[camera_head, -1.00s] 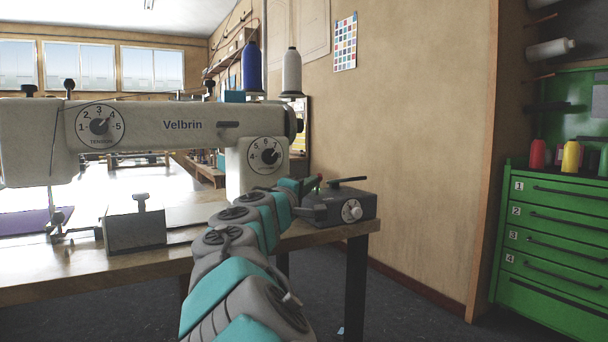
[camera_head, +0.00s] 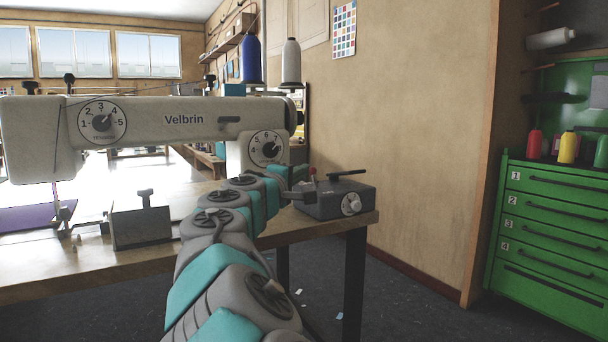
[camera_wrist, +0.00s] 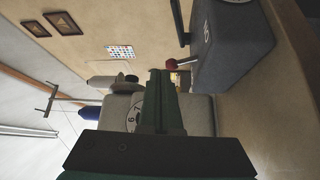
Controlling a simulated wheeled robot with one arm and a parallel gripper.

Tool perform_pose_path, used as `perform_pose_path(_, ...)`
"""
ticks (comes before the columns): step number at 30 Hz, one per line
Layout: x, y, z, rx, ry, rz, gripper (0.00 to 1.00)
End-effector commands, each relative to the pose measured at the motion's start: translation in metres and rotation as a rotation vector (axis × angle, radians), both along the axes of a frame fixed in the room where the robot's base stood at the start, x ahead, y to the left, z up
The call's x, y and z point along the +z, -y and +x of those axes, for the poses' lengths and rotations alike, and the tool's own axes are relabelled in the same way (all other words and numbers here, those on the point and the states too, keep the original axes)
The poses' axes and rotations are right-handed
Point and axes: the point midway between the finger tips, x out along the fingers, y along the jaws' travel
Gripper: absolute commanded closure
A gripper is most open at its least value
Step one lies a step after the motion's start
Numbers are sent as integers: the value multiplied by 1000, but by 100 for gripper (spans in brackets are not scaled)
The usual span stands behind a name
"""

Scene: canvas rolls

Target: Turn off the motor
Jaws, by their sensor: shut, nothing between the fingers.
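The dark grey motor box (camera_head: 335,197) stands on the right end of the table, with a pale round knob (camera_head: 351,204) on its front and a black lever (camera_head: 346,174) on top. A small red tip (camera_head: 312,171) shows at its left side. In the wrist view the box (camera_wrist: 235,45) is at upper right, and the red tip (camera_wrist: 172,64) sits on a short stalk. My gripper (camera_head: 308,196) is shut and empty, close to the left side of the box. In the wrist view my gripper (camera_wrist: 158,72) has its fingertips beside the red tip; contact cannot be told.
The white sewing machine (camera_head: 180,121) stands left of the box, with blue (camera_head: 250,60) and white (camera_head: 291,64) thread spools above. A metal block (camera_head: 141,225) is on the table (camera_head: 90,268). Green drawers (camera_head: 550,215) stand at far right, with free floor between.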

Motion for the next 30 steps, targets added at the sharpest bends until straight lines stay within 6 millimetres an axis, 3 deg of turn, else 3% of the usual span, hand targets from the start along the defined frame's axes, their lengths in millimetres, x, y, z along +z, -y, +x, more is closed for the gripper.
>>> perform_pose_path(6, 10, -20, -44, 5, 4, 0, 100)
perform_pose_path(13, 17, -34, -79, 4, 2, 1, 100)
perform_pose_path(19, 20, -38, -92, 0, -1, 1, 100)
perform_pose_path(30, 20, -38, -94, 0, -2, 3, 100)
